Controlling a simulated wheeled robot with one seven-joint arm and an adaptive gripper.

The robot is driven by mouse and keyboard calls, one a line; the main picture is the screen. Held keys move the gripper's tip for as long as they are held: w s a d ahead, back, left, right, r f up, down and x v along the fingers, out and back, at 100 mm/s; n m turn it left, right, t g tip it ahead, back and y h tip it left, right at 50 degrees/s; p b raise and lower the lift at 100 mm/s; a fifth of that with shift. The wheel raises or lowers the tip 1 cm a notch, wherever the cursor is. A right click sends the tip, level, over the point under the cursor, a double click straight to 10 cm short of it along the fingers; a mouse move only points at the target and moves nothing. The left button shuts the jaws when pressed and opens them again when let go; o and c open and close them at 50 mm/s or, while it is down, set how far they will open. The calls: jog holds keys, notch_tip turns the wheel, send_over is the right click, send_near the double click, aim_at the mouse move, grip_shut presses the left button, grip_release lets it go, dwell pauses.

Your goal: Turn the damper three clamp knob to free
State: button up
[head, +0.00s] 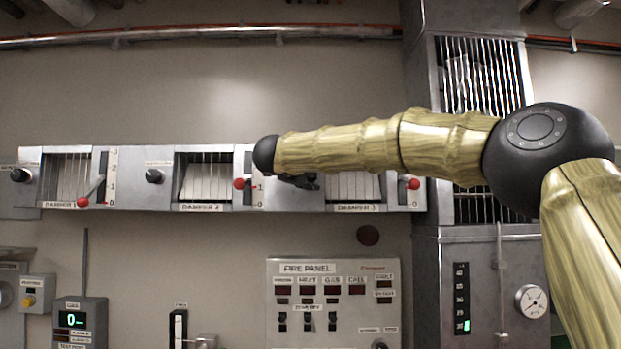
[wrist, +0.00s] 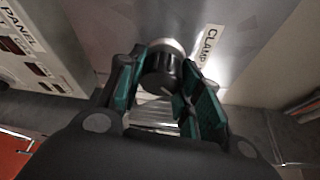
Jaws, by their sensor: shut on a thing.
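The damper three clamp knob (wrist: 161,76) is a black round knob on a silver collar in the wrist view, with a small pale mark on its face. A label reading CLAMP (wrist: 209,46) is beside it. My gripper (wrist: 158,90) is shut on the knob, its green-padded fingers on both sides. In the head view my gripper (head: 302,182) shows only in part below my forearm, left of the damper 3 louvres (head: 354,187). The damper 3 lever has a red ball (head: 413,183).
Damper 2's red lever ball (head: 240,183) is close to the left of my wrist. Other black clamp knobs are at damper 1 (head: 19,175) and damper 2 (head: 153,176). The fire panel (head: 333,300) is below, and a grey metal cabinet (head: 430,230) is to the right.

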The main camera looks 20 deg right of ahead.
jog(key=shift+f, duration=0.15)
jog(key=o, duration=1)
jog(key=shift+d, duration=0.1)
jog(key=v, duration=1.2)
